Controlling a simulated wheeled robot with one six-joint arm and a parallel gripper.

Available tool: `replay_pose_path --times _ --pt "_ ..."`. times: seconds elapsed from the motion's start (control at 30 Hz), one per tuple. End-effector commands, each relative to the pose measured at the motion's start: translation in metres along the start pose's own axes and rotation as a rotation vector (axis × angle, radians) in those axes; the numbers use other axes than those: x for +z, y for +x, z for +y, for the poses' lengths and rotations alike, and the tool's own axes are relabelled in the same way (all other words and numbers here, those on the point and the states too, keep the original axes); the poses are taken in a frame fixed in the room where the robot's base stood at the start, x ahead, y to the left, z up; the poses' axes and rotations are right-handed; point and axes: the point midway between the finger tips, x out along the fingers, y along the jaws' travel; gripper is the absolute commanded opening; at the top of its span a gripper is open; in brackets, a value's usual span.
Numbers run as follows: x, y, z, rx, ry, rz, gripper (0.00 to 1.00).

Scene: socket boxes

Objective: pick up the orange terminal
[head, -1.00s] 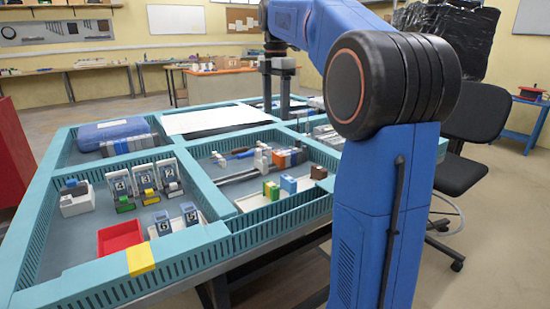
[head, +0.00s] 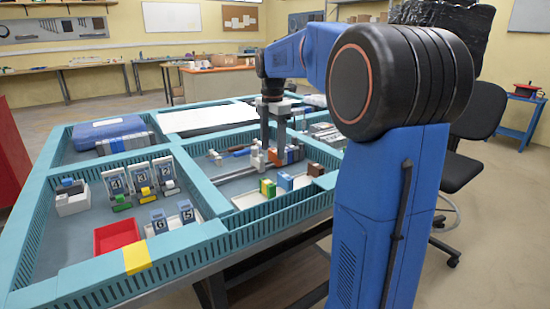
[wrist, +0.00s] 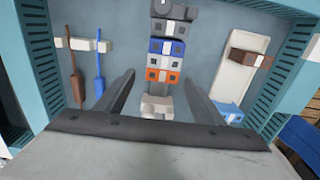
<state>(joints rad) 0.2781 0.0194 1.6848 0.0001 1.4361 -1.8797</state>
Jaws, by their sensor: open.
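In the head view the orange terminal (head: 273,156) is partly hidden by my gripper (head: 273,140). My gripper (wrist: 160,82) is open and empty. In the wrist view its two fingers stand left and right of the lower end of the row, with the orange terminal between the tips in the picture. I cannot tell how far above it the tips are.
Brown and blue screwdrivers (wrist: 99,75) lie at the left. Teal walls (head: 215,235) divide the compartments. A red bin (head: 116,235) is in the left compartment.

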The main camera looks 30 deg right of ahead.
Motion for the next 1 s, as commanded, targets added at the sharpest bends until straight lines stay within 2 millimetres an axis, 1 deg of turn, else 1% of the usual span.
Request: replay_pose_path --times 0.1,0.2,0.3,0.53,0.73,0.77,1.0 --pt "-0.001 0.017 -0.003 -0.002 0.000 0.001 0.62" --pt "-0.001 0.027 -0.003 -0.002 0.000 0.001 0.62" --pt "-0.001 0.032 -0.003 -0.001 0.000 0.000 0.62" --pt "-0.001 0.032 -0.003 -0.001 0.000 0.000 0.62" --pt "-0.001 0.032 -0.003 -0.001 0.000 0.000 0.15" --pt "-0.001 0.032 -0.003 -0.001 0.000 0.000 0.14" --pt "-0.001 0.031 -0.003 0.000 0.000 0.000 0.13"
